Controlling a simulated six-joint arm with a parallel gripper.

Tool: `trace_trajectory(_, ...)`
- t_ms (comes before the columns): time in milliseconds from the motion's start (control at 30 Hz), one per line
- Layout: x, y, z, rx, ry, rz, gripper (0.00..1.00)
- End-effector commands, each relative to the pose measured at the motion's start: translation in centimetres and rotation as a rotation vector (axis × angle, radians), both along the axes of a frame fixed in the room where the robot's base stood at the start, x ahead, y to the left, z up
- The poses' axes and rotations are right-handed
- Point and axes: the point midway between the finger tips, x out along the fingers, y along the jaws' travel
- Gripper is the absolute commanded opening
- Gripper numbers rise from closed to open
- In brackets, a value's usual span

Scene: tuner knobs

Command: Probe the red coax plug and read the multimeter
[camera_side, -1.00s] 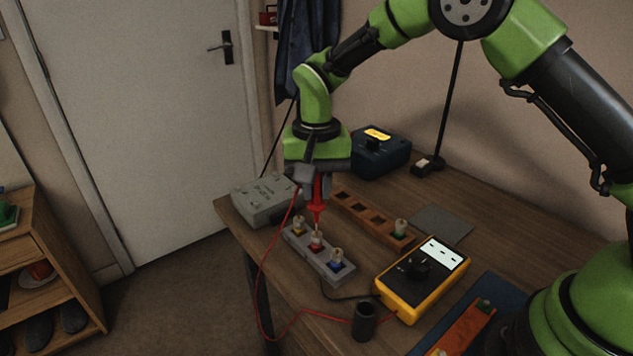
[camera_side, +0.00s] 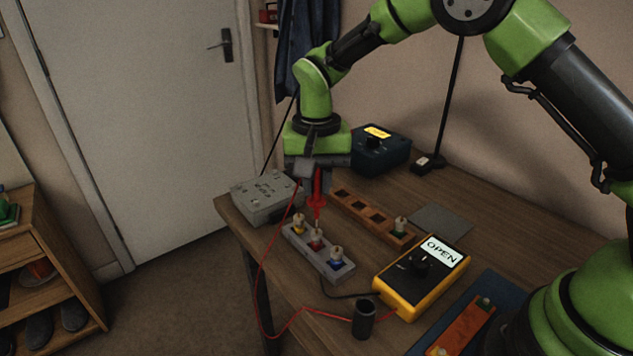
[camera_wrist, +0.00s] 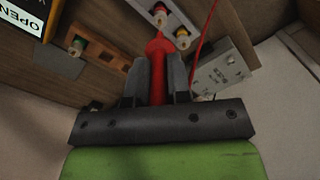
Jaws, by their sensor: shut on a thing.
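My gripper (camera_side: 317,182) is shut on the red probe (camera_side: 318,199), which points down with its red lead trailing to the left. The probe also shows between the fingers in the wrist view (camera_wrist: 158,70). The red coax plug (camera_side: 316,240) sits in the middle of the grey block (camera_side: 303,250), between a yellow plug (camera_side: 299,224) and a blue plug (camera_side: 336,257). The probe tip is at or just above the red plug's top; I cannot tell if they touch. The yellow multimeter (camera_side: 396,300) has a lit screen (camera_side: 441,250) reading "OPEN".
A wooden rack (camera_side: 363,213) with a green plug (camera_side: 400,226) stands behind the block. A grey box (camera_side: 264,199) is at the left edge. A dark blue device (camera_side: 380,152) is at the back. A black cup (camera_side: 363,320) stands in front of the multimeter.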

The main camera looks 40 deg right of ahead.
Motion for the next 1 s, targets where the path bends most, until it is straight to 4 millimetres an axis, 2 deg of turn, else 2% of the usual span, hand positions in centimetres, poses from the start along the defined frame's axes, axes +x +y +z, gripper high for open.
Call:
trace_trajectory(500, 0.0, 0.0, 4.2, 0.0, -0.003, 0.0, 0.0)
trace_trajectory(1000, 0.0, 0.0, 4.5, 0.0, -0.001, 0.0, 0.0)
